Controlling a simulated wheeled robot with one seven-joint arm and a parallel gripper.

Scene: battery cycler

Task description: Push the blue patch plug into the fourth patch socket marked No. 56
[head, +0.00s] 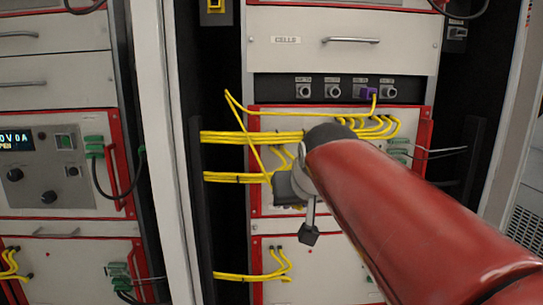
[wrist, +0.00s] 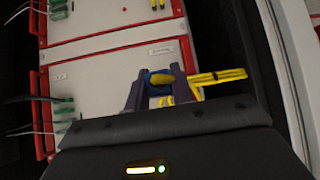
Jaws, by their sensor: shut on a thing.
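A row of patch sockets sits under the CELLS drawer in the head view; the fourth patch socket (head: 388,91) is at the right end and looks empty. Its label is too small to read. My gripper (wrist: 160,90) is well below the row, in front of the red-framed panel. In the wrist view its two dark fingers close on a small blue piece with yellow beside it, which appears to be the blue patch plug (wrist: 160,75) and its cable. In the head view my arm and wrist hide the plug.
A purple plug (head: 368,89) with a yellow cable fills the third socket. The two left sockets (head: 318,91) look empty. Yellow cable bundles (head: 235,137) cross left of my wrist, with a loop (head: 229,97) rising above. Green connectors (head: 398,150) stand at the right.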

